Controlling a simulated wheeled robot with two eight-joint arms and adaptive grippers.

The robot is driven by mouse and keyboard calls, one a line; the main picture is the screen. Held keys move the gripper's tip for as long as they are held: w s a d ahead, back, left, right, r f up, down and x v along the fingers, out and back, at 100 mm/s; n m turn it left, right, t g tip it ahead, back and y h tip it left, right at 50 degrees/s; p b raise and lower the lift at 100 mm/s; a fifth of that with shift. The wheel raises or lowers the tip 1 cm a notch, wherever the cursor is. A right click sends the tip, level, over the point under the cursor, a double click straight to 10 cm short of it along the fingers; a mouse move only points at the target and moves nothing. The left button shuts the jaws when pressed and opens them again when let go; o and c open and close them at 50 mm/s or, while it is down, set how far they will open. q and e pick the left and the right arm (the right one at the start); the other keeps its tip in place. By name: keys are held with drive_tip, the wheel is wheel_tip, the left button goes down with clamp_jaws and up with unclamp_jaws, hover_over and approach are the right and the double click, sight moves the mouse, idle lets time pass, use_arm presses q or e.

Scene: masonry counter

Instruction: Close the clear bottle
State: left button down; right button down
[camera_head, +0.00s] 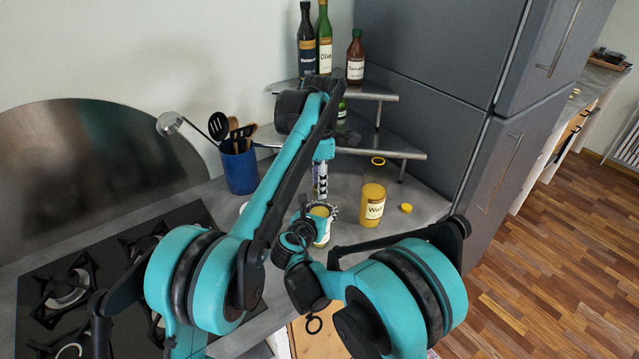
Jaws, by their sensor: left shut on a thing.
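The clear bottle (373,205) stands upright on the counter right of centre, with yellow contents, a pale label and a yellow ring around its open-looking top. A small yellow cap (406,208) lies on the counter just right of it, apart from it. My left gripper (322,208) hangs left of the bottle, shut on what looks like a small jar (322,232) with a yellowish rim and pale label. Arm links partly hide the jar and the fingers. My right arm comes in from the lower right; its gripper cannot be made out clearly among the dark and teal parts.
A blue utensil holder (239,170) stands at the left back, beside the black hob (90,275). A corner shelf (385,150) with several bottles on top stands behind. A grey fridge (430,85) bounds the right. The counter around the cap is clear.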

use_arm(q)
drive_tip(key=m, duration=0.8)
drive_tip(key=shift+m, duration=0.3)
drive_tip(key=m, duration=1.4)
drive_tip(key=shift+m, duration=0.3)
drive_tip(key=m, duration=0.4)
drive_tip(key=shift+m, duration=0.4)
drive_tip(key=m, duration=0.5)
drive_tip(key=shift+f, duration=0.1)
drive_tip(key=m, duration=0.4)
drive_tip(key=c, duration=1.1)
unclamp_jaws()
